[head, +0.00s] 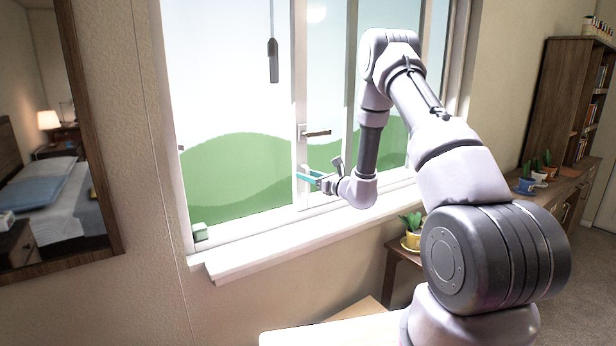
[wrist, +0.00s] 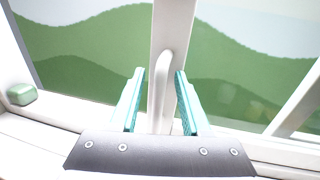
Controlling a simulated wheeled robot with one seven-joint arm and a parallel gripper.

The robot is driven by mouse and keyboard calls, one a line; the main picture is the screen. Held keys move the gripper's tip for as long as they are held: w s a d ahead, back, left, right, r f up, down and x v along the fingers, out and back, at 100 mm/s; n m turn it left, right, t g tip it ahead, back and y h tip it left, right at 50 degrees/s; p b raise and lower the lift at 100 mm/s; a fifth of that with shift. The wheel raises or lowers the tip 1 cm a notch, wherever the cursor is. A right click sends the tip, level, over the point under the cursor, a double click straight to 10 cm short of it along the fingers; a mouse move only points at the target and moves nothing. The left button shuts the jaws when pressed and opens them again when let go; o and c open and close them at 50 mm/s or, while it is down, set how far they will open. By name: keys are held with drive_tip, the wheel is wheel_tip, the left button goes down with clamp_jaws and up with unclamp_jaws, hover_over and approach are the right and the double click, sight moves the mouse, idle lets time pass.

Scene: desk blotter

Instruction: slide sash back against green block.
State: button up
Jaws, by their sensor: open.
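The window sash shows in the head view as a white upright stile (head: 299,85) with glass beside it. The stile also stands in the middle of the wrist view (wrist: 174,25), with a pale curved pull (wrist: 163,70) on it. The green block (head: 200,232) sits in the lower left corner of the window frame, apart from the stile. It also shows at the left in the wrist view (wrist: 21,94). My gripper (head: 304,175) is open at the lower stile. Its teal fingers (wrist: 160,76) lie either side of the pull in the wrist view; I cannot tell whether they touch it.
The bottom track (head: 250,243) between block and stile looks clear. A dark lever handle (head: 317,133) is above my gripper. A dark pull (head: 273,60) hangs before the left glass. A potted plant (head: 411,240) stands below the sill at right.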

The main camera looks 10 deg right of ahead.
clamp_jaws()
idle(1.4)
